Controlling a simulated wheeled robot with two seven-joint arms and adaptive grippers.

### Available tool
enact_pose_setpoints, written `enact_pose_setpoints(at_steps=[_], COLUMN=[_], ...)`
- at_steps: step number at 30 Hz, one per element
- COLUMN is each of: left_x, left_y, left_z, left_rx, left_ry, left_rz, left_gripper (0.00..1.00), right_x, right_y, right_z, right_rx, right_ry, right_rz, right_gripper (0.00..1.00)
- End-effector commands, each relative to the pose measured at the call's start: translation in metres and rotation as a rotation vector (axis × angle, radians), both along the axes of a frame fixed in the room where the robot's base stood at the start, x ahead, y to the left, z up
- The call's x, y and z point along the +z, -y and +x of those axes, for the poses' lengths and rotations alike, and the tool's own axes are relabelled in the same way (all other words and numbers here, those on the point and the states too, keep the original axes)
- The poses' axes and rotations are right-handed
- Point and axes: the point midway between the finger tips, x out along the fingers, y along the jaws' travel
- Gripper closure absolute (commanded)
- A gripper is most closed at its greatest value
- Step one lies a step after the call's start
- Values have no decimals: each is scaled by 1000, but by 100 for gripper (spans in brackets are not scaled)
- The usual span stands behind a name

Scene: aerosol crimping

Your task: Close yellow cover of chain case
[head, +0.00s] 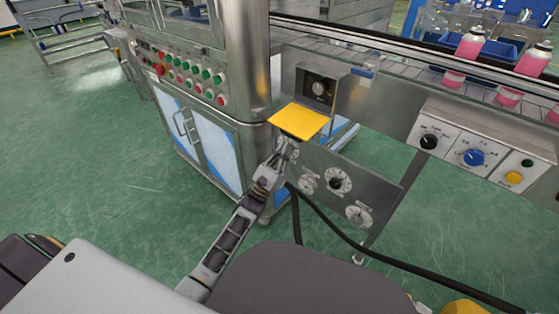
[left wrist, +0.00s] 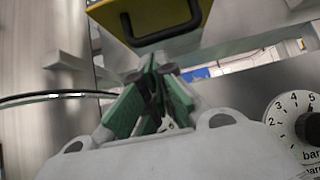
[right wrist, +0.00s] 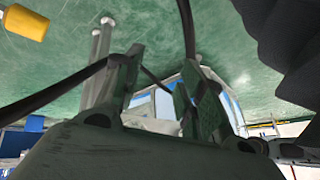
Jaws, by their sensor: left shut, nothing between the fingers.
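The yellow cover (head: 299,122) is a flat plate sticking out nearly level from the lower front of the small metal case (head: 332,92). The case front is open and a dark dial (head: 319,88) shows inside. My left gripper (head: 288,146) is just below the cover's near edge, shut and empty. In the left wrist view the cover (left wrist: 188,28), with a dark handle, is just beyond the shut fingertips (left wrist: 155,72). I cannot tell whether they touch. My right gripper (right wrist: 165,80) shows only in the right wrist view; its fingers are apart with nothing between them.
A panel with several dials (head: 339,180) hangs below the case. A control box with knobs (head: 472,157) is at the right. A conveyor (head: 395,78) carrying pink cans (head: 470,46) runs behind. A steel cabinet (head: 205,140) stands left. Black cables (head: 355,243) cross the green floor.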

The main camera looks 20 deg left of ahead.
Motion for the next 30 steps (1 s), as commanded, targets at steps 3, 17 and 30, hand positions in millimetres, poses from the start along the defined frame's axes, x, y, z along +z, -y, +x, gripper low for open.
enact_pose_setpoints(at_steps=[3, 17, 30], left_x=[8, 19, 20], left_y=[3, 7, 4], left_z=[9, 20, 20], left_rx=[0, 0, 1], left_ry=[1, -1, -8], left_rz=[1, 0, 4], left_gripper=[100, 100, 100], right_x=[-8, -15, -11], right_y=[-1, -2, -1], right_z=[-4, -4, -4], right_rx=[-5, -9, -6], right_ry=[-1, 6, 1], right_rz=[8, 15, 9], right_gripper=[60, 60, 60])
